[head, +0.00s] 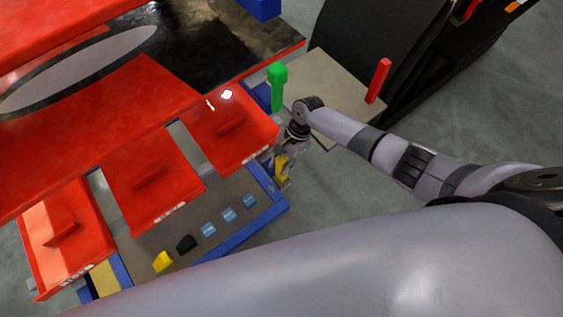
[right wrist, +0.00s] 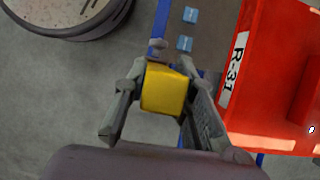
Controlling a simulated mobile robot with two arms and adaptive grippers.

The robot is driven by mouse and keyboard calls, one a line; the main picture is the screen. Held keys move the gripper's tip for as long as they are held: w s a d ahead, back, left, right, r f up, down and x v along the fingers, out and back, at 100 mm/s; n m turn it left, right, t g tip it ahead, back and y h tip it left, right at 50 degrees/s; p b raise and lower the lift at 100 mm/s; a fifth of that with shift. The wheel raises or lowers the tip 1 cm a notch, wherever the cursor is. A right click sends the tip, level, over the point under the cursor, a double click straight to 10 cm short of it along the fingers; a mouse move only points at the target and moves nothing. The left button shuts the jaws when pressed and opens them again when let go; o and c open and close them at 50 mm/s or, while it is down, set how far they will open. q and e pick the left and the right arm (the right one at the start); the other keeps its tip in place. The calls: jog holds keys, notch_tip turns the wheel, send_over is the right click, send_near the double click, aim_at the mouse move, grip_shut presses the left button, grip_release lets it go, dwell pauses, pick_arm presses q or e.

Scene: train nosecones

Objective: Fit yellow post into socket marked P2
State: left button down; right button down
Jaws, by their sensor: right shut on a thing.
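My right gripper (head: 282,168) hangs at the right end of the grey shelf, beside its blue frame. It is shut on the yellow post (right wrist: 163,90), which sits between the two fingers in the right wrist view. In the head view the yellow post (head: 281,167) is small and partly covered by the fingers. I cannot make out a socket marked P2. My left gripper is not in view.
A red panel labelled R-31 (right wrist: 260,75) is close to the right of the gripper in the wrist view. A green post (head: 277,88) and a red post (head: 379,80) stand by a beige board (head: 335,85). A black block (head: 186,243) and a yellow block (head: 162,261) are on the shelf.

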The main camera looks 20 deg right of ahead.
jog(key=shift+f, duration=0.1)
jog(key=c, duration=1.2)
grip_release()
jog(key=shift+c, duration=0.2)
jog(key=v, duration=1.2)
